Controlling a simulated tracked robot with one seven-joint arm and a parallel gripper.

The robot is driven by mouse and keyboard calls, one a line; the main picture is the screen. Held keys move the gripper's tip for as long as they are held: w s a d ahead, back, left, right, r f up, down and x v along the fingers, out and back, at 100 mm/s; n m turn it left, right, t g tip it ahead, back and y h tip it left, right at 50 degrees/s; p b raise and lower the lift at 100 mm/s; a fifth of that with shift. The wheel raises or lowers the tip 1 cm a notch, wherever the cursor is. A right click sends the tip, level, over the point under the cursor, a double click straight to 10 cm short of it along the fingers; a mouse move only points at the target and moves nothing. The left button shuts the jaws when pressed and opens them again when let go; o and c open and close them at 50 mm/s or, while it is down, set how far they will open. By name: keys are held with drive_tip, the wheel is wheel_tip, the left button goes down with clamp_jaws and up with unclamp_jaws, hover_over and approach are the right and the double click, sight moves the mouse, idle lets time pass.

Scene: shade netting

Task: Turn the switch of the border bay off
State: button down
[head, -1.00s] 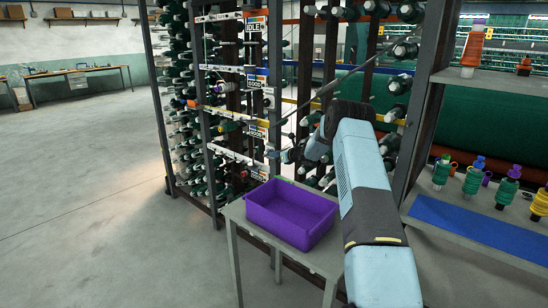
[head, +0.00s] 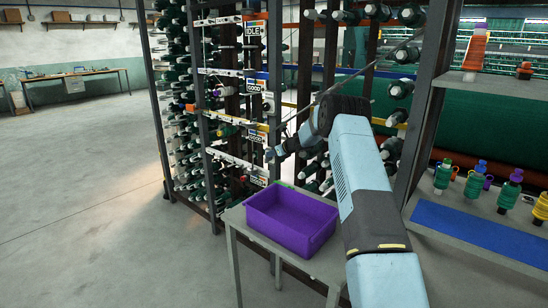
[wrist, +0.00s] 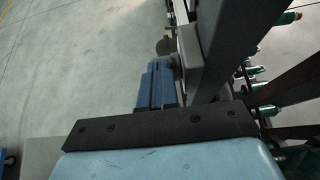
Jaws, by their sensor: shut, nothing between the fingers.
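A tall rack has a row of signs on its front upright: one reading IDLE (head: 255,29), one reading GOOD (head: 255,87), another GOOD (head: 257,135) lower down. I cannot tell which bay is the border bay, and no switch knob is clear. My gripper (head: 271,154) is beside the upright, just below the lower GOOD sign. In the wrist view my gripper (wrist: 158,82) shows as dark blue fingers, shut and empty. A pale box-like part (wrist: 188,45) on the dark post is close to their right; I cannot tell whether they touch.
A purple bin (head: 291,219) stands on a small grey table (head: 236,216) below my arm. Bobbins (head: 402,55) stick out of the rack. A shelf at right holds coloured spools (head: 509,190) and a blue mat (head: 470,227). The floor at left is clear.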

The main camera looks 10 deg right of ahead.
drive_tip(key=shift+w+a+r, duration=0.55)
drive_tip(key=shift+w+a, duration=0.1)
drive_tip(key=shift+w, duration=0.25)
drive_tip(key=shift+r, duration=0.25)
drive_tip(key=shift+r, duration=0.6)
drive_tip(key=v, duration=1.3)
drive_tip(key=shift+s+d, duration=0.15)
drive_tip(key=shift+s, duration=0.15)
drive_tip(key=shift+r, duration=0.2)
